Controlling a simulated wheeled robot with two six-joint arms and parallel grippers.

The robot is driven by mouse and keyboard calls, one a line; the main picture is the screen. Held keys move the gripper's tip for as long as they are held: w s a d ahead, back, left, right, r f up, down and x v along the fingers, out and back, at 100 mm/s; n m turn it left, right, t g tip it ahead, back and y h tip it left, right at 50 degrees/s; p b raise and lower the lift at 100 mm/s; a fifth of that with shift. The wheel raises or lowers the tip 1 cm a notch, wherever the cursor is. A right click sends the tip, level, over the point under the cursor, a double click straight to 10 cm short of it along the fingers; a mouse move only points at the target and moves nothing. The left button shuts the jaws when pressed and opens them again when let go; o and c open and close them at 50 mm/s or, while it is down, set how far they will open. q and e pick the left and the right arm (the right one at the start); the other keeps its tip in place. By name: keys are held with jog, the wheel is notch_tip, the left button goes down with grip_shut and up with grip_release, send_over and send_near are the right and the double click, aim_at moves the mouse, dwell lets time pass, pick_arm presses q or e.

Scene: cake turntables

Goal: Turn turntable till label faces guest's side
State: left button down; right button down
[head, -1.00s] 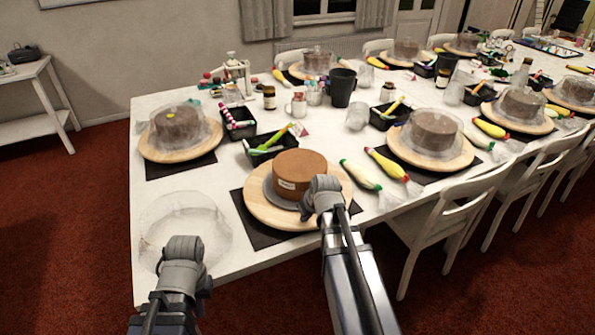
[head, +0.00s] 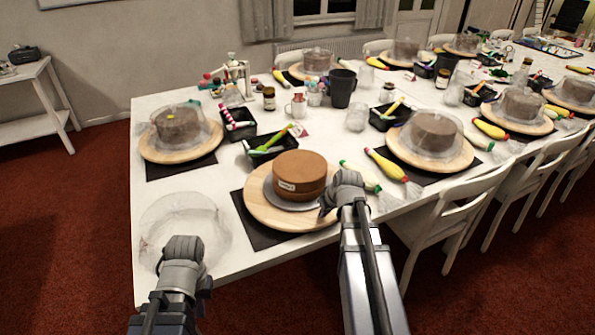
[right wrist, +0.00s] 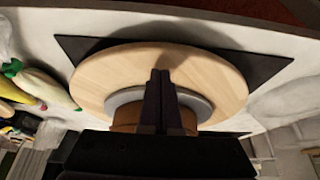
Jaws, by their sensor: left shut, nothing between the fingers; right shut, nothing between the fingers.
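A round wooden turntable (head: 262,205) sits on a dark mat in the near part of the table. A brown cake (head: 303,165) stands on a grey plate at its middle. A small pale label (head: 287,187) on the cake's side faces the front left in the head view. My right gripper (head: 325,208) is shut and empty, with its tips at the turntable's right front rim; contact is unclear. In the right wrist view its closed fingers (right wrist: 164,80) appear over the turntable (right wrist: 105,80) and hide part of the cake. My left gripper (head: 168,262) is shut and empty by the table's near left corner.
A clear dome cover (head: 185,220) stands left of the turntable, close to my left gripper. A black tray (head: 270,143) lies behind the cake, and piping bags (head: 385,165) lie to the right. A white chair (head: 440,225) stands at the table's right edge.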

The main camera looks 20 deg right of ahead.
notch_tip(320, 180, up, 3)
jog(key=shift+f+p, duration=0.2)
jog(key=shift+p, duration=0.8)
jog(key=shift+f, duration=0.1)
jog(key=shift+a, duration=0.15)
jog(key=a, duration=0.9)
jog(key=shift+w+a, duration=0.2)
jog(key=shift+a, duration=0.15)
jog(key=w+a, duration=0.4)
jog(key=w, duration=0.1)
jog(key=w+a, duration=0.2)
jog(key=shift+w+a, duration=0.15)
jog(key=shift+w, duration=0.25)
jog(key=shift+f+b, duration=0.25)
jog(key=shift+b, duration=0.1)
